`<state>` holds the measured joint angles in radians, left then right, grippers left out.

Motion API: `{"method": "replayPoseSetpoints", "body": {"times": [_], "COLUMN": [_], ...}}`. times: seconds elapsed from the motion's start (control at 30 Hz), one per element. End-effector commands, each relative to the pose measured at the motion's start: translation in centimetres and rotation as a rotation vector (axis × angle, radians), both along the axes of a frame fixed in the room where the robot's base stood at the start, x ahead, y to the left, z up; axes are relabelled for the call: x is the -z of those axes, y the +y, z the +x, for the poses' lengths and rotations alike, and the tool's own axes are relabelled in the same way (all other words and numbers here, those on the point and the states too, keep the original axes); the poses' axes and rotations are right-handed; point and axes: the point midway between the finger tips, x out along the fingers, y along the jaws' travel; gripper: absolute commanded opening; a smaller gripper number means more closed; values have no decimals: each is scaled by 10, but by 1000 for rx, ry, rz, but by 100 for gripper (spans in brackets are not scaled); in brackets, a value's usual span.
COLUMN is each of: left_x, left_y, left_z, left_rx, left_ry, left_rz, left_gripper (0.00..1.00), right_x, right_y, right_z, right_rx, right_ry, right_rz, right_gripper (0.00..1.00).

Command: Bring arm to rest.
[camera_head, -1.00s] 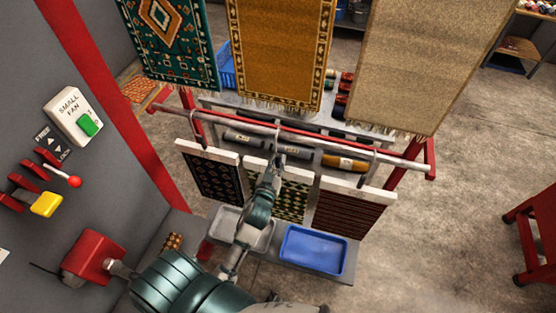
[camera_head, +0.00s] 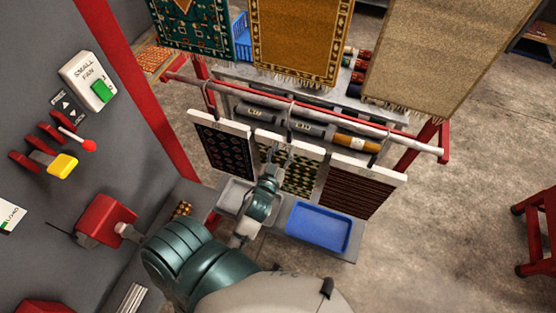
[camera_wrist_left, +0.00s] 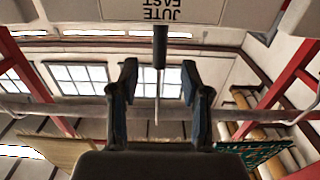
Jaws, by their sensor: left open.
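My left arm comes up from the bottom of the head view, its gripper (camera_head: 281,152) in front of the middle hanging sample board (camera_head: 303,176), near its white top edge. In the left wrist view the gripper (camera_wrist_left: 160,84) has its two dark fingers spread apart. A dark stem with a thin rod (camera_wrist_left: 158,48) shows between them; I cannot tell its depth. A white board edge with upside-down lettering "JUTE EAST" (camera_wrist_left: 165,10) is just above the fingers. I see nothing held. My right gripper is not in view.
The boards hang from a red-and-grey rail (camera_head: 300,112), with rugs (camera_head: 300,40) behind. A blue tray (camera_head: 320,228) and a grey tray (camera_head: 232,198) sit below. A grey wall panel with switches (camera_head: 88,80) stands at left. Open floor (camera_head: 450,220) lies at right.

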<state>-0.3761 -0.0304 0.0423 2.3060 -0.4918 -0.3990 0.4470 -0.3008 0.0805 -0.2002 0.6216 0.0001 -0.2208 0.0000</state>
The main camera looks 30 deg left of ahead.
Motion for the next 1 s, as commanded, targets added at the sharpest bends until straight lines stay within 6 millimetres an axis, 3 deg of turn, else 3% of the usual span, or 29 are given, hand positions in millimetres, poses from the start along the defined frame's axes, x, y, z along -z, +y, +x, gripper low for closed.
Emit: {"method": "replayPoseSetpoints", "body": {"times": [0.1,0.3,0.67,0.77,0.83,1.0], "left_x": [1,1,7,38,79,215], "left_y": [-6,-12,-15,-22,-31,-63], "left_z": [-26,-49,-52,-46,-40,-43], "left_rx": [-1,0,5,27,56,148], "left_ry": [3,1,10,65,136,375], "left_rz": [-1,-1,0,-6,-15,-36], "left_gripper": [47,47,47,47,47,47], "right_x": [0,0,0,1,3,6], "right_y": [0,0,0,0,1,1], "right_z": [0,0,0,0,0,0], "right_rx": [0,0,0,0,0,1], "right_ry": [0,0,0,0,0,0], "right_rz": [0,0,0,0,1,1], "right_gripper": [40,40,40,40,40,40]}}
